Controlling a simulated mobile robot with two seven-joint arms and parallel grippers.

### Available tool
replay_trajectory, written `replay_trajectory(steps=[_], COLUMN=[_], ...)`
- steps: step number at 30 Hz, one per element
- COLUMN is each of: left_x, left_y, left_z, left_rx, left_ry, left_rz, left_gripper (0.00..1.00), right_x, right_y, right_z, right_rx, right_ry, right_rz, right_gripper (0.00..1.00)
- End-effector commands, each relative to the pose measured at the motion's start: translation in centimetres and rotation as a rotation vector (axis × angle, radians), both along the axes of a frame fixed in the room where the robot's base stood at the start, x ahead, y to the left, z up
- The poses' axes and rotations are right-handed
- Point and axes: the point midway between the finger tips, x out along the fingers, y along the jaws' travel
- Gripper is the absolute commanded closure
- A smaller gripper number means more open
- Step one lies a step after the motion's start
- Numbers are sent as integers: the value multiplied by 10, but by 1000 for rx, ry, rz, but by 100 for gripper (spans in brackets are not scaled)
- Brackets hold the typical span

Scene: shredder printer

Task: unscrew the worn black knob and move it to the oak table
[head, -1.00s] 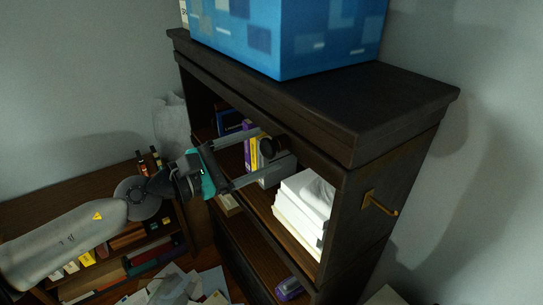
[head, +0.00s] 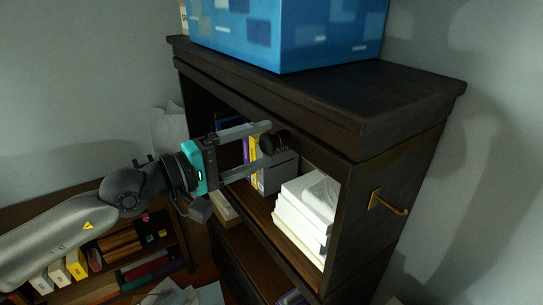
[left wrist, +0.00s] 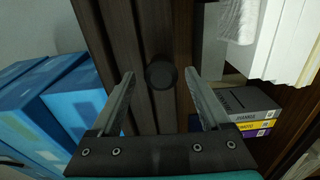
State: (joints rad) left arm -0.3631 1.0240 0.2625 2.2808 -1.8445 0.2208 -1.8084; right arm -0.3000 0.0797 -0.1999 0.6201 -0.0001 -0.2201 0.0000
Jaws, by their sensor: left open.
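The black knob (head: 276,142) sticks out from the front of the dark shelf unit, just below its top. In the left wrist view the round knob (left wrist: 161,73) shows between the tips of my fingers. My left gripper (head: 268,142) is open, with one finger on each side of the knob and a gap on both sides in the left wrist view. Whether the fingertips reach fully past the knob is hard to tell. My right gripper is not in view. I cannot make out which surface, if any, is the oak table.
The dark shelf unit (head: 405,90) holds books and a white paper stack (head: 306,205). A blue box (head: 290,35) stands on top. A brass hook (head: 388,204) sticks out of its side. A low brown bookcase (head: 165,222) stands at the left. Papers lie on the floor.

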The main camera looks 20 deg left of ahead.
Motion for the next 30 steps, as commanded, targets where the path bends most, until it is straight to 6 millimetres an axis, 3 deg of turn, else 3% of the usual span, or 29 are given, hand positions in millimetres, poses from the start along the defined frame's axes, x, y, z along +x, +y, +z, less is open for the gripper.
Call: replay_trajectory(steps=[3, 12, 24, 30], left_x=[0, 0, 1, 12], left_y=[0, 0, -1, -7], left_z=[-5, -3, 1, 2], left_rx=[119, 301, 315, 312], left_ry=[-71, -176, -185, -188], left_rz=[-1, -1, 0, 1], left_gripper=[20, 20, 20, 20], right_x=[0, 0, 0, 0], right_y=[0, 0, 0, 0], right_z=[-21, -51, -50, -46], right_rx=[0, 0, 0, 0], right_ry=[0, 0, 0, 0], right_rz=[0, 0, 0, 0], right_gripper=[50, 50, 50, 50])
